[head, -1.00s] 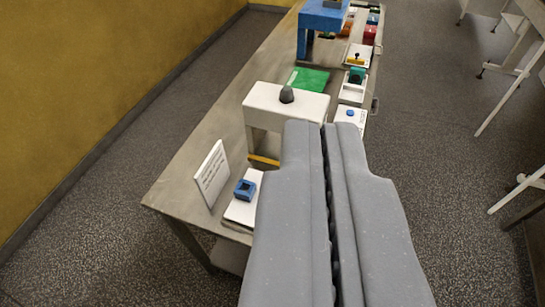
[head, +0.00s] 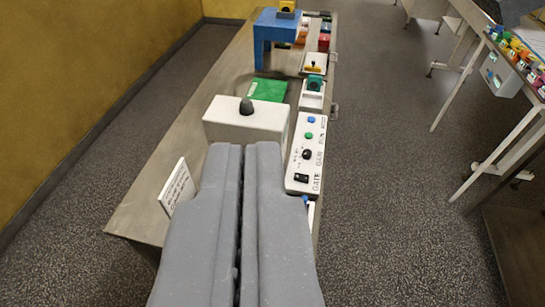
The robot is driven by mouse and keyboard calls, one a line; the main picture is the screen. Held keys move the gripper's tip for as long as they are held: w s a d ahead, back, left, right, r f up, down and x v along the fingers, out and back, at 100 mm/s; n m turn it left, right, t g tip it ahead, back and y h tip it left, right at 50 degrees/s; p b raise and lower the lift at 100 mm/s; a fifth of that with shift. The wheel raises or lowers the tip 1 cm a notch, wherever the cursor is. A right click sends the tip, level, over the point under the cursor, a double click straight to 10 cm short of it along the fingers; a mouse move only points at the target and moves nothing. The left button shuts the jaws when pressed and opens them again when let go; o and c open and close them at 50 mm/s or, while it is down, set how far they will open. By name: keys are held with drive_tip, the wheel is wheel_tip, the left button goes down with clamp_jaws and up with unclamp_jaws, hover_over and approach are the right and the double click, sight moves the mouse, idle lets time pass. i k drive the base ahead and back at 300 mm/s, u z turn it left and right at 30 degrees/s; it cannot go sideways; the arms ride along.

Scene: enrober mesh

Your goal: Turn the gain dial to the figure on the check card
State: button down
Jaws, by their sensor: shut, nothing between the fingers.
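My gripper (head: 245,150) is shut and empty, in the lower middle of the head view, with its tips over the near part of the bench. To the right of the tips is a white control panel (head: 294,176) with a blue button, a green button, a black dial (head: 306,154) and a black switch. Its lettering includes GATE and what looks like GAIN; the dial's setting is too small to read. A white card (head: 177,187) with dark print stands to the left of my gripper. Its text is too small and slanted to read, and I cannot tell whether it is the check card.
A white block-shaped housing (head: 222,122) with a dark knob (head: 246,106) stands just beyond my tips. Farther back are a green sheet (head: 268,90), a blue arch (head: 266,32) and small coloured units. The floor right of the bench (head: 128,212) is open up to another table.

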sight(307, 153)
drive_tip(key=u, duration=0.05)
drive_tip(key=k, duration=0.65)
drive_tip(key=z, duration=0.6)
drive_tip(key=i, duration=1.35)
drive_tip(key=u, duration=0.4)
